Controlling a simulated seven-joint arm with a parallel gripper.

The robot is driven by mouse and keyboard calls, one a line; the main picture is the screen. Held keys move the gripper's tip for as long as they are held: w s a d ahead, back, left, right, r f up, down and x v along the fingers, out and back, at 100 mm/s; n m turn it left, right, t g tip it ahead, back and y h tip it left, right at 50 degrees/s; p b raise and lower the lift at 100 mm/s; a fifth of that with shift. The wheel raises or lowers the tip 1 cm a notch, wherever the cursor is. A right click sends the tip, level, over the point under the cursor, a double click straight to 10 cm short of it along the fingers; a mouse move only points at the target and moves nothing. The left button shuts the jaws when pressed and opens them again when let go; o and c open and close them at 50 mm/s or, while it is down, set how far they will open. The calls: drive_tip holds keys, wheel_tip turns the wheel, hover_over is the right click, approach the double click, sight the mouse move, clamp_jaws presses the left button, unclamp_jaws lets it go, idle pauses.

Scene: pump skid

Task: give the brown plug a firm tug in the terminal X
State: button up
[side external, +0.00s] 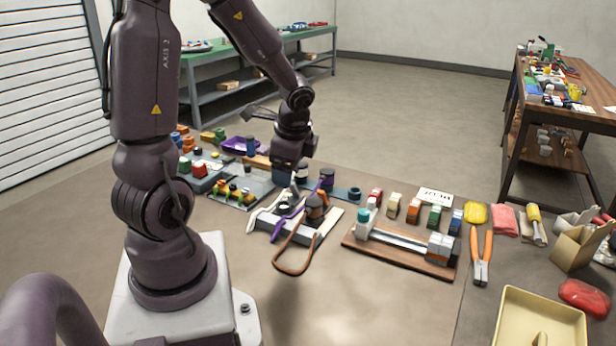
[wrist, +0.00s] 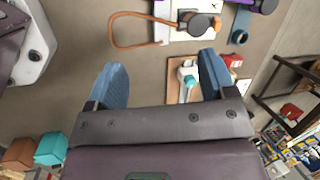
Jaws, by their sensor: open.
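The brown plug is the dark round-topped piece (side external: 316,208) with a brown cord (side external: 292,268) looping toward the front, on a pale terminal block (side external: 288,232). In the wrist view its dark head (wrist: 197,27) and brown cord (wrist: 114,30) show near the top, beside a white label marked X (wrist: 216,6). My gripper (wrist: 158,62) has its two blue fingers wide apart with nothing between them. The plug lies beyond the fingertips in that view. In the side view my gripper (side external: 287,180) hangs above and behind the terminal block, its fingertips partly hidden among cords and plugs.
A purple plug (side external: 327,180) and purple and white cords crowd the block. A wooden board with a rail (side external: 400,250) stands to the right, with several coloured blocks behind it. Pliers (side external: 481,260) and a yellow tray (side external: 540,325) lie farther right. The front floor is clear.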

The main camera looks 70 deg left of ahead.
drive_tip(key=w+a+f+m, duration=0.1)
drive_tip(key=a+f+m, duration=0.3)
drive_tip(key=f+m, duration=0.3)
drive_tip(key=m+t, duration=0.3)
drive_tip(key=m, duration=0.8)
approach(313, 202)
drive_tip(key=x, duration=0.6)
drive_tip(key=shift+f, duration=0.2)
drive_tip(key=shift+x, duration=3.1)
drive_tip(key=shift+a, duration=0.1)
drive_tip(key=shift+c, duration=0.4)
drive_tip(key=c, duration=0.9)
drive_tip(key=shift+c, duration=0.2)
